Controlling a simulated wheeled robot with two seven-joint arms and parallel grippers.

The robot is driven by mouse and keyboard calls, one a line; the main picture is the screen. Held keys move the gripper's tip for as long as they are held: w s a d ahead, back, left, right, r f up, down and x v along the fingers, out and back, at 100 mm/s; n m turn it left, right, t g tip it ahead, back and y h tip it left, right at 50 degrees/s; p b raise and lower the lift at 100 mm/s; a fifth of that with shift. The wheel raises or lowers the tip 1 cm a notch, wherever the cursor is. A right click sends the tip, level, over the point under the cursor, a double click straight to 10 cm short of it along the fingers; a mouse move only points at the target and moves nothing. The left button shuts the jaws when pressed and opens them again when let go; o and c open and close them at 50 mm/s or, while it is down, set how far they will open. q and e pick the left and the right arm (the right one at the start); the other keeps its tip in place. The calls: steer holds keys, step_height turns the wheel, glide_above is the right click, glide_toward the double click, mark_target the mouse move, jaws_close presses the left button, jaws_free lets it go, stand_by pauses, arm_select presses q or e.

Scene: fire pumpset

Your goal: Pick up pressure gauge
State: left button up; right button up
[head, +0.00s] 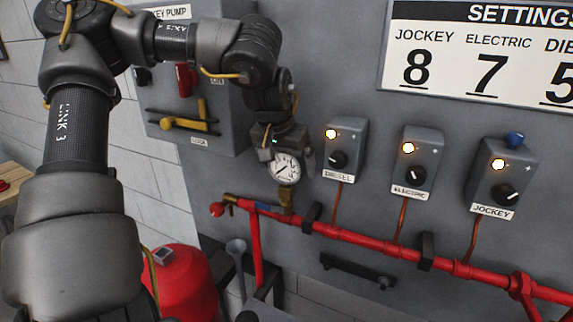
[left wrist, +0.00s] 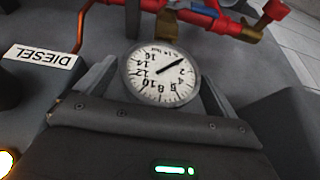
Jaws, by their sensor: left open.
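The pressure gauge (head: 285,169) has a round white dial with black numbers and a needle. It stands above a brass fitting (head: 287,198) at the left end of a red pipe. My left gripper (head: 287,152) is at the gauge, coming from above. In the left wrist view the gauge dial (left wrist: 160,76) appears upside down, between the two grey fingers of my left gripper (left wrist: 157,84). The fingers are open on either side of it; contact cannot be told. My right gripper is not in view.
Control boxes labelled DIESEL (head: 345,150), ELECTRIC (head: 418,161) and JOCKEY (head: 501,179) are on the grey panel to the right. The red pipe (head: 365,240) runs below them. A red tank (head: 182,285) stands at lower left. A settings sign (head: 480,88) hangs above.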

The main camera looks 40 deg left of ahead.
arm_select(q)
steer(key=c, duration=1.2)
step_height(320, 180, up, 9)
steer(key=b, duration=0.2)
steer(key=shift+b, duration=0.35)
steer(key=shift+r, duration=0.5)
